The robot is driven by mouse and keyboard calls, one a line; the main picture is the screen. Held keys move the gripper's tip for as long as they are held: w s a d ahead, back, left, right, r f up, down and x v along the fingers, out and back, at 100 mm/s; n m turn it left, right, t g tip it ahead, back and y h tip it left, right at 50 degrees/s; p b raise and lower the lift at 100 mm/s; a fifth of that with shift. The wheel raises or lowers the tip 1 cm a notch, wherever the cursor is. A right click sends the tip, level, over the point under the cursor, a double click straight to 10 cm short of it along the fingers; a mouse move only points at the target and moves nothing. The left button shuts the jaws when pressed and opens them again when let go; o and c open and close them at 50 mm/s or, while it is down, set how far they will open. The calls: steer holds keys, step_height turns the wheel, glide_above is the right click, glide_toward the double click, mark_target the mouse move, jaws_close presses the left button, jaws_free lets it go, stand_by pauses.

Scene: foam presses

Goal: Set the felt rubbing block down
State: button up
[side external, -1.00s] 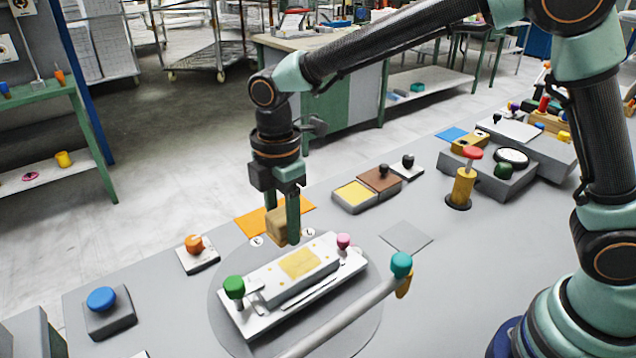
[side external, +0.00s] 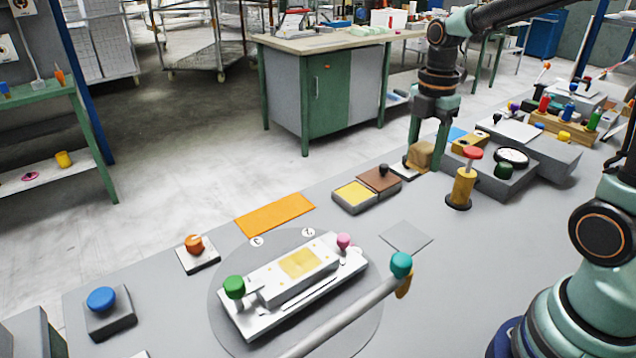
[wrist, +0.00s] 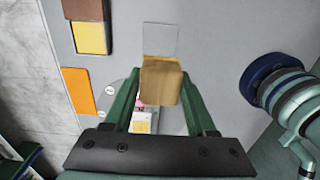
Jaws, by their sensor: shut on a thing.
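The felt rubbing block (side external: 420,155) is a small tan block. My gripper (side external: 428,164) is shut on it, with a green finger on each side, towards the back right of the bench in the side view. How far it is above the bench is hard to tell there. In the wrist view the block (wrist: 160,83) sits between the two fingers (wrist: 160,95). A flat grey square (wrist: 160,40) shows just beyond it in that view. The same square (side external: 406,237) lies bare on the bench in the side view.
An orange mat (side external: 275,214) and a tray with a yellow pad (side external: 355,194) and brown pad (side external: 379,180) lie left of the gripper. The press plate with green (side external: 234,287) and pink knobs is at front. A red-topped post (side external: 463,188) stands nearby.

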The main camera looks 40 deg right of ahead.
mark_target(406, 237)
step_height(406, 237, down, 19)
steer(key=shift+r, duration=0.2)
stand_by(0.4)
steer(key=shift+f, duration=0.15)
steer(key=o, duration=1.2)
